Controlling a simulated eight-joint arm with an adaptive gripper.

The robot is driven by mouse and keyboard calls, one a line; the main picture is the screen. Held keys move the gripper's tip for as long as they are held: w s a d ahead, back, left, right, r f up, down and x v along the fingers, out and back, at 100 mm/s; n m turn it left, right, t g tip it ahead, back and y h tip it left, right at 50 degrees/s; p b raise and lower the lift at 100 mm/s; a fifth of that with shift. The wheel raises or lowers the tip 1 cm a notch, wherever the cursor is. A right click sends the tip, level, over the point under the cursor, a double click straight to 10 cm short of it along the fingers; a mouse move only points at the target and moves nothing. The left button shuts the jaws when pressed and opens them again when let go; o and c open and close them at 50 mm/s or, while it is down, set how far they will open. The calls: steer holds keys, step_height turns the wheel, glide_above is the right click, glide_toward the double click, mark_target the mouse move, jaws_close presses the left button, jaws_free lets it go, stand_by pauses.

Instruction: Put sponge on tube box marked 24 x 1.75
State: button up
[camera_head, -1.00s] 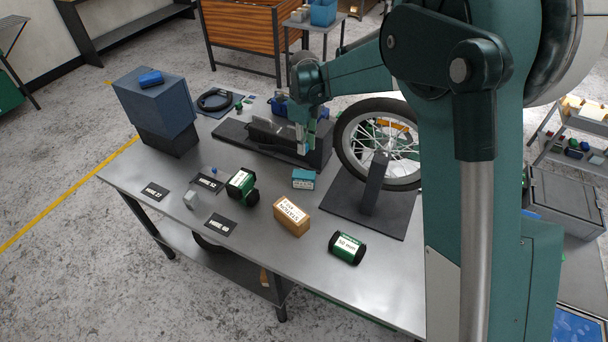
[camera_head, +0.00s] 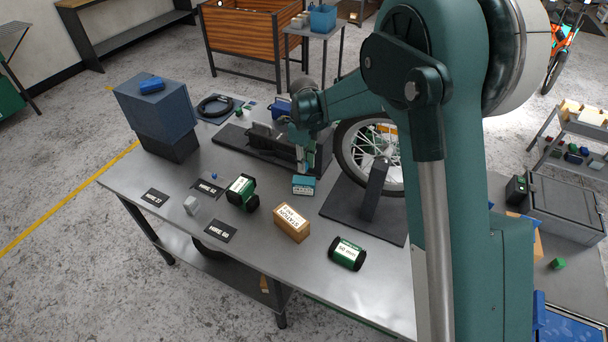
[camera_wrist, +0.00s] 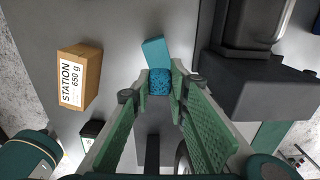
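My gripper (camera_head: 304,164) is low over the bench, just behind a small teal box (camera_head: 303,185) with a pale label that is too small to read. In the wrist view, a blue porous block, which looks like the sponge (camera_wrist: 160,82), fills the gap between my green fingertips (camera_wrist: 160,90). The fingers appear closed on its sides. The teal box (camera_wrist: 155,52) is just beyond the sponge there; I cannot tell whether the two touch. No marking 24 x 1.75 is legible, so I cannot confirm that this is the tube box.
A cardboard box (camera_head: 292,222) marked STATION stands in front of the teal box. Green-and-black rolls (camera_head: 347,253) (camera_head: 242,192) lie on either side of it. A wheel (camera_head: 365,150) in a dark stand is at right. A blue-grey box (camera_head: 155,103) is at left.

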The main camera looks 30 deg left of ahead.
mark_target(304, 180)
steer(key=shift+f, duration=0.95)
steer(key=shift+f, duration=0.1)
steer(key=shift+f, duration=1.75)
steer(key=shift+f, duration=0.15)
steer(key=o, duration=0.6)
step_height(304, 180, up, 12)
steer(key=shift+r, duration=0.15)
